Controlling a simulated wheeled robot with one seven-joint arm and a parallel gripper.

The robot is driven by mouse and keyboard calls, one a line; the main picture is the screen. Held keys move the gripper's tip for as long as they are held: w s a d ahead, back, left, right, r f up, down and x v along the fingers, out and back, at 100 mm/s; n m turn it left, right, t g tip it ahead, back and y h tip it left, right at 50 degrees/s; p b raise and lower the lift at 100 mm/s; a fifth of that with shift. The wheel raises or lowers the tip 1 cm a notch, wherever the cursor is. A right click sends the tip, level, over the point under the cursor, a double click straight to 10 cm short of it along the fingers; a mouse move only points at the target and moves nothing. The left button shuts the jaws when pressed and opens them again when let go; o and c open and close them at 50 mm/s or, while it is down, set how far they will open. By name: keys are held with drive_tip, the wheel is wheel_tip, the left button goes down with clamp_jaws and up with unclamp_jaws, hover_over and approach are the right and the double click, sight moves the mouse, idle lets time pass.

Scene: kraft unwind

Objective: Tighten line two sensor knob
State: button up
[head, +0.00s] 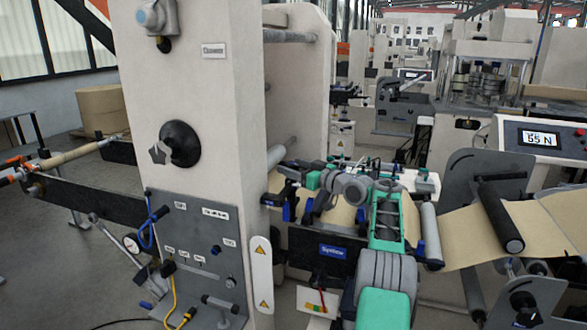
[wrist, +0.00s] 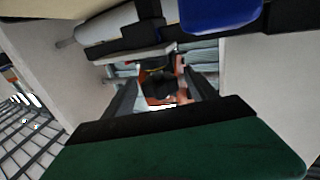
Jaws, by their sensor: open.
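I cannot tell for certain which part is the line two sensor knob. A large black knob with a grey star-shaped handle (head: 162,151) sits on the pale machine column, left of my arm. My gripper (head: 288,172) is at the column's right side, above the paper web, with its green body partly showing in the head view. In the wrist view my gripper (wrist: 160,84) has two dark fingers spread apart with nothing held. A blurred dark object (wrist: 160,90) shows beyond and between the fingers, and I cannot tell what it is.
The column (head: 205,100) stands close left of my gripper. A blue part (wrist: 220,14) and a pale roller (wrist: 110,25) are near in the wrist view. A grey panel (head: 200,245) carries hoses and fittings. The brown web (head: 460,237) runs right, below a display reading 55 N (head: 540,139).

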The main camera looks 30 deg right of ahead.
sight(298, 169)
drive_tip(key=b+v, duration=0.3)
drive_tip(key=v, duration=0.4)
drive_tip(key=shift+s+d+f, duration=0.1)
drive_tip(key=shift+s+d, duration=0.05)
drive_tip(key=shift+s, duration=0.25)
